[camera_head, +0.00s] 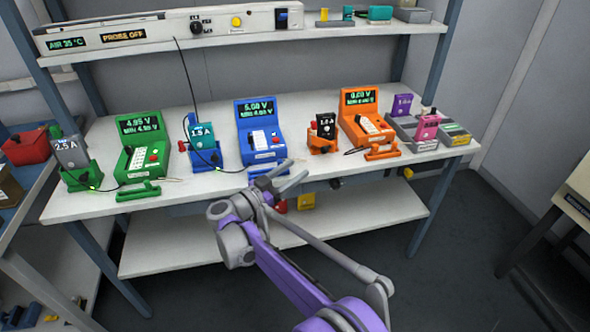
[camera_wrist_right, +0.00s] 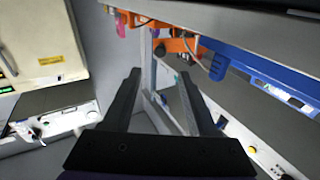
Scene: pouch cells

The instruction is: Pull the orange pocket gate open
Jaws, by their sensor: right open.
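An orange pocket (camera_head: 323,144) stands at the front of the bench, holding a dark upright cell (camera_head: 326,124) labelled in amps. To its right is the orange tester (camera_head: 361,118) with a lit display. A low orange bar-shaped part (camera_head: 382,152) lies in front of the tester; I cannot tell for sure which orange part is the gate. My right gripper (camera_head: 296,172) is open and empty, left of and nearer than the orange pocket, by the bench's front edge. In the right wrist view, orange parts (camera_wrist_right: 178,46) show beyond the open fingers. My left gripper is out of view.
Green (camera_head: 138,160) and blue (camera_head: 256,140) testers with their own pockets stand to the left on the white bench (camera_head: 100,203). Grey trays (camera_head: 412,138) with cells sit at the right end. A shelf (camera_head: 330,28) runs above. Thin cables hang near the blue pocket.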

